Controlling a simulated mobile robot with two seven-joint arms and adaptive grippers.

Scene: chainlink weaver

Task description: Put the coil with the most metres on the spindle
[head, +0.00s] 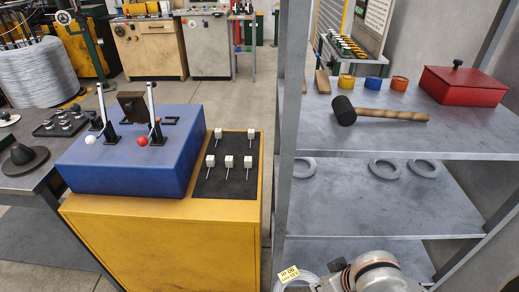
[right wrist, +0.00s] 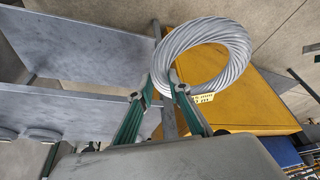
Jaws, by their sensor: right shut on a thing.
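My right gripper (right wrist: 166,88) is shut on a grey wire coil (right wrist: 208,55) at its near rim, holding it up in the air. The coil carries a yellow tag (right wrist: 203,97). In the head view, the tag (head: 289,275) shows at the bottom beside my right arm, with only a small part of the coil visible; I cannot read its number surely. Other grey coils (head: 386,168) lie on the middle shelf, with no readable tags. I cannot clearly identify the spindle. A dark cone on a round base (head: 22,157) stands at the left. My left gripper is not in view.
The grey shelf unit (head: 330,206) has a front post. Its upper board holds a mallet (head: 380,114), several rolls and a red box (head: 462,86).

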